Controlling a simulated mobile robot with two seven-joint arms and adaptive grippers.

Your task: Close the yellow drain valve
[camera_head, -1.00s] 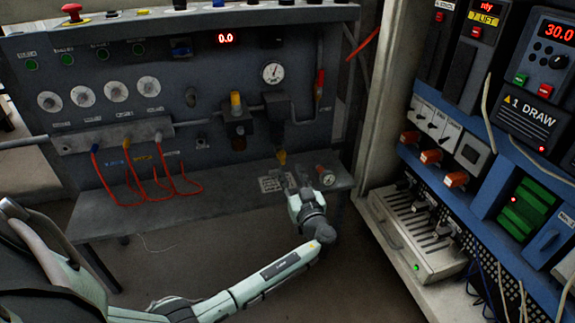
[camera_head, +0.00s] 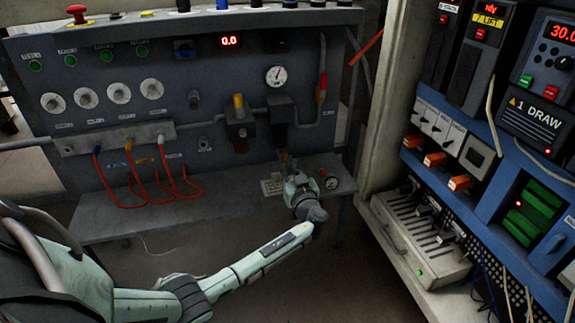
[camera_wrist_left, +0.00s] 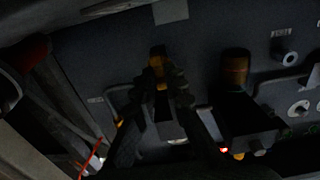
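The yellow drain valve (camera_head: 283,157) is a small yellow piece hanging under the dark filter unit on the grey panel, above the shelf. In the left wrist view it shows as an amber-yellow piece (camera_wrist_left: 158,62) at the fingertips. My left gripper (camera_head: 289,173) reaches up to it from the front. In the left wrist view the two fingers (camera_wrist_left: 165,78) narrow towards their tips, with the yellow piece between them; they look shut on it, though the dark picture hides the exact contact. My right gripper is not in view.
The regulator (camera_head: 239,116) with a yellow knob stands left of the filter unit. A small gauge (camera_head: 331,183) sits close right of my gripper, on the shelf (camera_head: 225,207). Red hoses (camera_head: 165,186) hang at left. A white equipment rack (camera_head: 385,130) bounds the right side.

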